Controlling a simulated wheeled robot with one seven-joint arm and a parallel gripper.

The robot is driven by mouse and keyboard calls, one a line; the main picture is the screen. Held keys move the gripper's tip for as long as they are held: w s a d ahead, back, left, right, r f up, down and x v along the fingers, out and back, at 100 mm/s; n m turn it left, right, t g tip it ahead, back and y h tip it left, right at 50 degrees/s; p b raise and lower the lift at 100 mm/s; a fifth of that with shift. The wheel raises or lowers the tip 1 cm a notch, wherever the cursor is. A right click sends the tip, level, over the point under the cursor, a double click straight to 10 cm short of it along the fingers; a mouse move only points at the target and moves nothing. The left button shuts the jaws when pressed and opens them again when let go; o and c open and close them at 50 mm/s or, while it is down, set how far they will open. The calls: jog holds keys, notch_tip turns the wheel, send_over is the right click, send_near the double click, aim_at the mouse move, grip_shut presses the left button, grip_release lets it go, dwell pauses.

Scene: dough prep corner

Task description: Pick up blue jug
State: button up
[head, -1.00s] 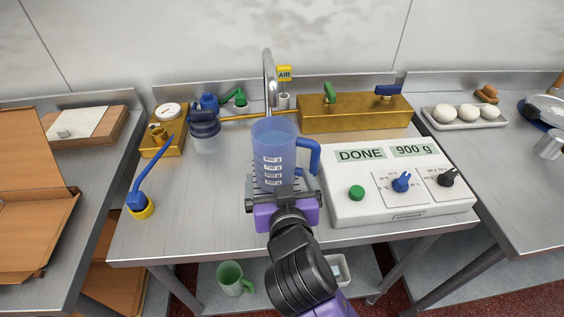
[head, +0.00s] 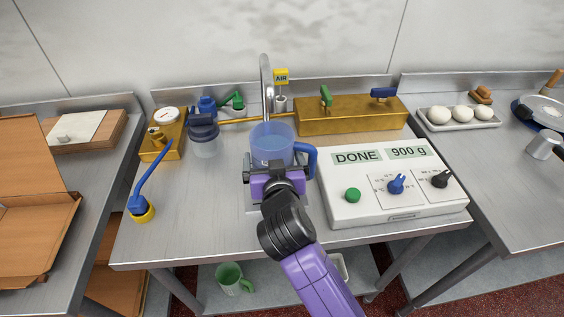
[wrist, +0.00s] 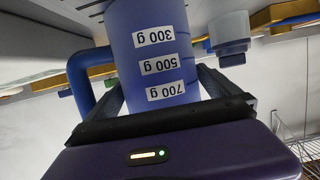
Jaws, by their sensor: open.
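The blue jug (head: 272,144) is translucent, with a blue handle on its right in the head view. It stands upright under the curved metal spout on the middle table. In the wrist view the jug (wrist: 150,45) appears upside down, with white gram labels on its side. My gripper (head: 276,172) is at the jug's near side and hides its lower part in the head view. In the wrist view the open fingers (wrist: 172,92) reach along both sides of the jug. I cannot tell whether they touch it.
A white control box (head: 390,190) reading "DONE" and "900 g" stands close right of the jug. A brass block (head: 350,116) with valves is behind. A lidded container (head: 205,140) and blue hose (head: 150,178) are left. A green mug (head: 230,278) sits on the lower shelf.

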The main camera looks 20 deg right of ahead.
jog(key=shift+c, duration=0.2)
jog(key=c, duration=1.5)
jog(key=shift+r, duration=0.45)
jog(key=shift+c, duration=0.2)
jog(key=f+b+v, duration=0.1)
jog(key=b+v, duration=0.1)
jog(key=v, duration=0.7)
jog(key=f+b+v, duration=0.1)
jog(key=v, duration=0.8)
jog(key=shift+s+f+b, duration=0.3)
jog(key=shift+s+b, duration=0.1)
jog(key=shift+s, duration=0.05)
jog(key=shift+a, duration=0.1)
notch_tip(320, 180, up, 5)
jog(key=p, duration=0.4)
jog(key=shift+p, duration=0.3)
